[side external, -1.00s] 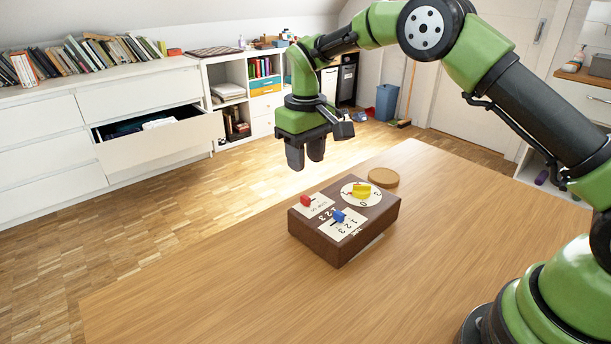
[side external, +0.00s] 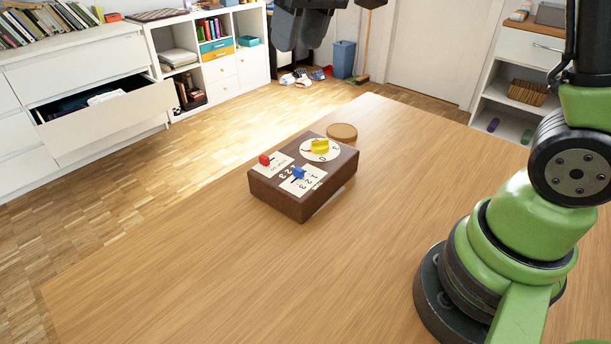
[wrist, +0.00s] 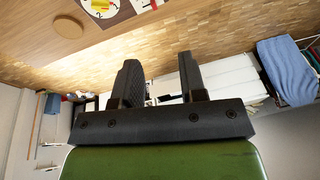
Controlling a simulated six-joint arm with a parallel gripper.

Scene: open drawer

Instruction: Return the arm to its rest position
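My gripper (side external: 301,32) is at the top edge of the side view, only its dark fingers and lower body showing, high above the table's far end. In the wrist view its two fingers (wrist: 160,68) stand apart with nothing between them. The brown box (side external: 275,197) with a red slider (side external: 264,159), a blue slider (side external: 298,173) and a yellow dial knob (side external: 320,145) sits on the wooden table (side external: 200,270), well clear of my gripper. Part of the box's top also shows at the wrist view's upper edge (wrist: 150,8). Most of my upper arm is out of frame.
A round wooden disc (side external: 342,131) lies behind the box. A white dresser (side external: 80,65) at the left has one drawer (side external: 110,122) pulled open with dark and white items inside. A blue bin (side external: 343,59) stands by the far wall. Most of the tabletop is bare.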

